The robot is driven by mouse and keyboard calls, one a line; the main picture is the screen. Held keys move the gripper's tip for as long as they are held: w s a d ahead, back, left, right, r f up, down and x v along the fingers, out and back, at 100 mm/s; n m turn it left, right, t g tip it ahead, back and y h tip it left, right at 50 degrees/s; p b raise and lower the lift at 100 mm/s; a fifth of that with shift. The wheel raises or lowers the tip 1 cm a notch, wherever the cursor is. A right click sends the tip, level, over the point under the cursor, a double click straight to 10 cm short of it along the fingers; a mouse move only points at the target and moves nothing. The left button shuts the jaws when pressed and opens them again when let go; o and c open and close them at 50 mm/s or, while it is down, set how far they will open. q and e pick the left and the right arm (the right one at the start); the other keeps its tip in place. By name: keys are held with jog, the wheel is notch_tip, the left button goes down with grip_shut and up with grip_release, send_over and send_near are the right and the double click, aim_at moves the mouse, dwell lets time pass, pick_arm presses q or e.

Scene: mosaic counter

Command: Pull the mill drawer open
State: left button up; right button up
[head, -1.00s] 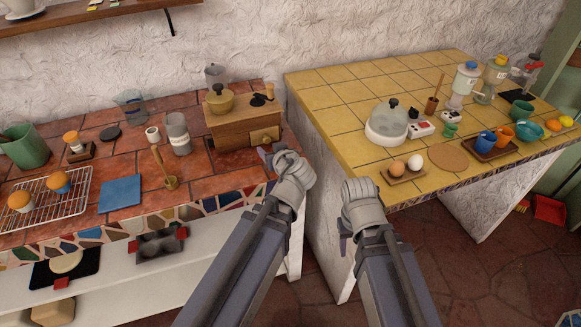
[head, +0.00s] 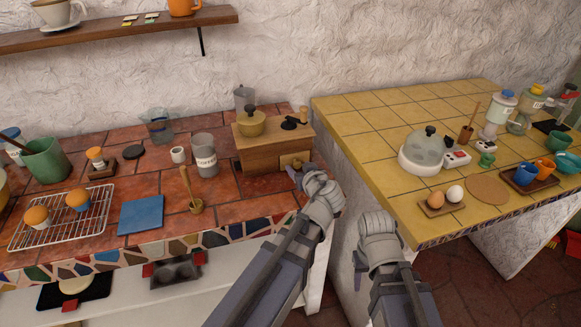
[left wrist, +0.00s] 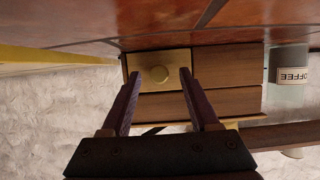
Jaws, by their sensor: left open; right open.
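The wooden mill (head: 262,153) stands at the right end of the red-tiled counter, with a brass bowl and a crank on top. Its pale drawer front (head: 287,161) faces me and looks closed. My left gripper (head: 297,172) is just in front of the drawer and partly covers it. In the left wrist view, the drawer front (left wrist: 178,61) with its round knob (left wrist: 159,74) appears between the open fingers of my left gripper (left wrist: 160,72). I cannot tell if they touch the knob. My right gripper (head: 358,259) is open, low before the gap between the counters.
A coffee canister (head: 205,155) stands left of the mill; it also shows in the left wrist view (left wrist: 290,75). The yellow-tiled counter (head: 372,140) is on the right.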

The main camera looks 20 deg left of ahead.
pick_arm(q)
jog(key=shift+w+a+f, duration=0.1)
jog(key=shift+w+f, duration=0.05)
jog(key=shift+w, duration=0.05)
jog(key=shift+c, duration=0.3)
grip_shut()
dwell(1.0)
